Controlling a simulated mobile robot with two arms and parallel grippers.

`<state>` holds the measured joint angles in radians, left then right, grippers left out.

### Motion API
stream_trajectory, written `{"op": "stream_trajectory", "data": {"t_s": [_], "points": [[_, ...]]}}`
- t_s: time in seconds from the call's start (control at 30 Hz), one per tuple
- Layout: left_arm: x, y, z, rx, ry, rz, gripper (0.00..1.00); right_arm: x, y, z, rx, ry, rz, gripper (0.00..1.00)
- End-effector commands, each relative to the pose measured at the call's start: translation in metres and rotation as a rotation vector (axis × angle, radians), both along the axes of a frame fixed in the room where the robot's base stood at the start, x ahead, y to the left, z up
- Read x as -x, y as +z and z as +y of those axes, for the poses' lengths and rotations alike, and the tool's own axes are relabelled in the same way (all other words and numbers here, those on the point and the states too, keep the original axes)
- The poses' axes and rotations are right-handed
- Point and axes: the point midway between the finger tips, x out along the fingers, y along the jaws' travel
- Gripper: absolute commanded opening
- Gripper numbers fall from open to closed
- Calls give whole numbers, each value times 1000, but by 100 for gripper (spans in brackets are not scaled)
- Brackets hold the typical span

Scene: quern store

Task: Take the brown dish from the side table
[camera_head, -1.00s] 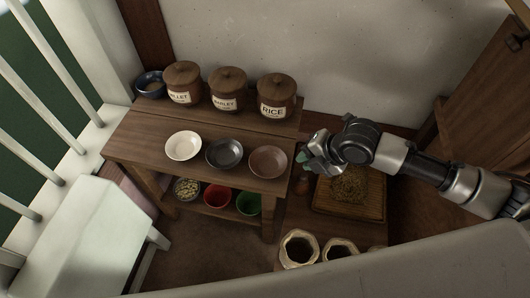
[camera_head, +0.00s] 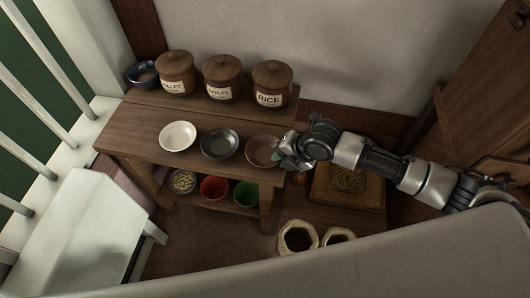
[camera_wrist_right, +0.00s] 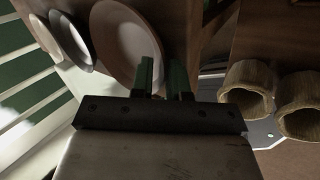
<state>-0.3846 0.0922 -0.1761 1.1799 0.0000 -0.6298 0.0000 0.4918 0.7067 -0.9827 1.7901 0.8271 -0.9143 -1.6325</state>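The brown dish (camera_head: 261,150) is the rightmost of three dishes on the side table (camera_head: 140,118). It sits near the table's right end. My right gripper (camera_head: 279,160) is at the dish's right edge and hides a little of it. In the right wrist view the brown dish (camera_wrist_right: 122,38) lies just beyond the fingers (camera_wrist_right: 161,78). The green-padded fingers stand apart with a gap between them, and the dish's near rim shows at that gap. I cannot tell whether they touch it. My left gripper is not in view.
A white dish (camera_head: 178,136) and a dark dish (camera_head: 219,143) stand to the left. Lidded jars (camera_head: 271,83) line the raised back shelf. Red (camera_head: 214,188) and green (camera_head: 246,194) bowls sit below. A wooden tray (camera_head: 347,200) and open sacks (camera_head: 298,237) are at the right.

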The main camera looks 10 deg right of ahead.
Motion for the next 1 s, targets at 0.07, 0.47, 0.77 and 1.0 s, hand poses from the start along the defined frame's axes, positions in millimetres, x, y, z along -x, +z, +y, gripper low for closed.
{"op": "stream_trajectory", "data": {"t_s": [0.07,0.47,0.77,1.0], "points": [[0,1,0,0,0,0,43,0,-1,0,0,1,0,16],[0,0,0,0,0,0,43,0,0,0,1,0,1,0],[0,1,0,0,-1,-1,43,0,1,0,2,1,1,0],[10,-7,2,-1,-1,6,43,-1,27,0,2,1,-4,0]]}}
